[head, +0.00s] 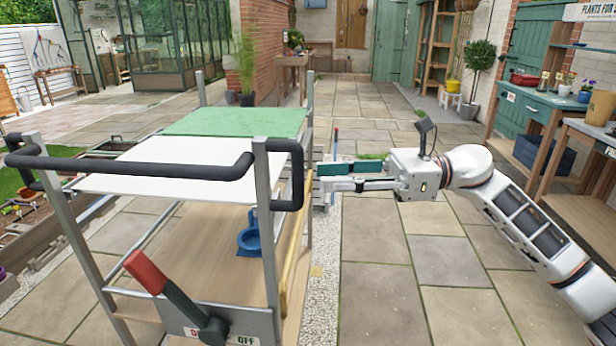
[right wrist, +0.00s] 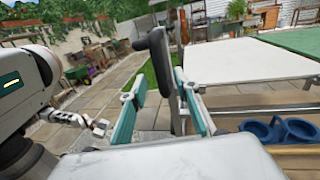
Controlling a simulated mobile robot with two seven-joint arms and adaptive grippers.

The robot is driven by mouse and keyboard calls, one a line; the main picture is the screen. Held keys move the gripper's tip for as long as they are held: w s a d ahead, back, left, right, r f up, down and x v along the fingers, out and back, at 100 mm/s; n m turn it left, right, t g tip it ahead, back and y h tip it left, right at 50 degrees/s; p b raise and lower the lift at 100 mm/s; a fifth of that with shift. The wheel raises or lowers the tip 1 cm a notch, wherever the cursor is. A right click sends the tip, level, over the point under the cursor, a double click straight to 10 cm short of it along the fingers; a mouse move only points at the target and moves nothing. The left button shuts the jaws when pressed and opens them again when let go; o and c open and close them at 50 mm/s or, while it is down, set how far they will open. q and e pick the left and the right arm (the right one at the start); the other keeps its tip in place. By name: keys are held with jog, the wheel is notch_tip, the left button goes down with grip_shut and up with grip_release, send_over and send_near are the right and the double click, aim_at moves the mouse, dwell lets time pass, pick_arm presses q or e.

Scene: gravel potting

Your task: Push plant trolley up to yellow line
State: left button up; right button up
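The plant trolley (head: 215,121) stands at the left centre in the head view, with metal posts, a white and a green top panel and a wooden lower shelf. Its black push handle (head: 297,178) bends down at the near right corner. The handle shows upright in the right wrist view (right wrist: 160,60). My right gripper (head: 322,176) is beside the handle, fingers apart and pointing at it. I cannot tell whether they touch it. A red-gripped lever (head: 146,272) is on the near end, above an OFF label. I cannot make out a yellow line. My left gripper does not show clearly.
A blue holder (head: 249,240) is on the lower shelf. Potting benches (head: 540,100) stand along the right. A raised bed (head: 45,240) lies at the left. Paving (head: 370,110) beyond the trolley's right side is mostly clear, with a gravel strip (head: 322,300) beside it.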

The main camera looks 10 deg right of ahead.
jog(key=d, duration=0.5)
jog(key=shift+s+d, duration=0.3)
jog(key=shift+s, duration=0.05)
